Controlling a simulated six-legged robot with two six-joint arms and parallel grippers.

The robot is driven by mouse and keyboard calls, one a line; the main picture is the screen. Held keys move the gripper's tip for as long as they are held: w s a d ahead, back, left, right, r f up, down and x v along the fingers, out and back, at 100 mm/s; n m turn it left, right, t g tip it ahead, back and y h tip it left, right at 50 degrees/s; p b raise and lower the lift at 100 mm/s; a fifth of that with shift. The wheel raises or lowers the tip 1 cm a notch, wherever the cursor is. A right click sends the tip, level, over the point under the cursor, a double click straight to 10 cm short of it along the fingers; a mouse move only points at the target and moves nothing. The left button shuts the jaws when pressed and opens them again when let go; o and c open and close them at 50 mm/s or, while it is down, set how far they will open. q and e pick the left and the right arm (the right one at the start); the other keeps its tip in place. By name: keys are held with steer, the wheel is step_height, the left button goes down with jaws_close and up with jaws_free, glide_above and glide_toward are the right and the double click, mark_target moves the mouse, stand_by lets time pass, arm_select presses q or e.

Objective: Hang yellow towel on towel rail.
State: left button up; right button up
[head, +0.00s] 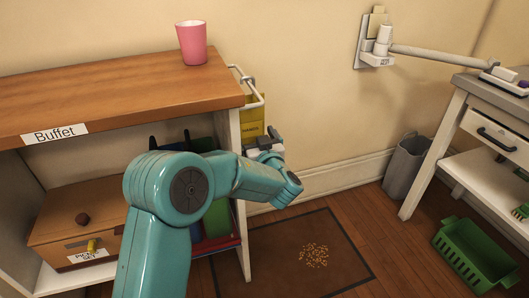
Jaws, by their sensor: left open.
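The yellow towel (251,117) hangs at the white towel rail (258,101) on the right side of the buffet. Its lower part is hidden behind my left gripper, and faint dark marks show on it. My left gripper (264,140) is open, just below and in front of the visible part of the towel. I cannot tell whether the fingers touch the cloth. My right gripper is out of view.
The buffet (120,88) carries a pink cup (191,43) and has a wooden box (75,215) inside. A dark mat (290,248) with crumbs lies below. A grey bin (406,168), white desk (480,120) and green basket (473,255) stand right.

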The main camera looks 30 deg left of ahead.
arm_select(q)
steer(key=p+v, duration=0.2)
steer(key=v, duration=1.3)
steer(key=s+a+f+m+g+h+p, duration=0.1)
steer(key=s+f+m+g+h+p, duration=0.2)
steer(key=s+f+g+p, duration=0.25)
steer(key=s+f+m+g+h+p, duration=0.3)
steer(key=s+g+p, duration=0.1)
steer(key=s+p, duration=0.35)
steer(key=s+d+m+g+h+p, duration=0.2)
steer(key=s+d+g+h+p, duration=0.25)
steer(key=s+p, duration=0.35)
steer(key=s+d+r+g+h+p, duration=0.1)
steer(key=s+d+r+h+p, duration=0.4)
steer(key=d+p, duration=0.25)
step_height(320, 180, up, 6)
steer(key=w+d+t+h+p, duration=0.1)
steer(key=d+t+h+p, duration=0.1)
steer(key=p, duration=0.7)
steer(key=shift+w+t, duration=0.4)
steer(key=shift+t, duration=0.5)
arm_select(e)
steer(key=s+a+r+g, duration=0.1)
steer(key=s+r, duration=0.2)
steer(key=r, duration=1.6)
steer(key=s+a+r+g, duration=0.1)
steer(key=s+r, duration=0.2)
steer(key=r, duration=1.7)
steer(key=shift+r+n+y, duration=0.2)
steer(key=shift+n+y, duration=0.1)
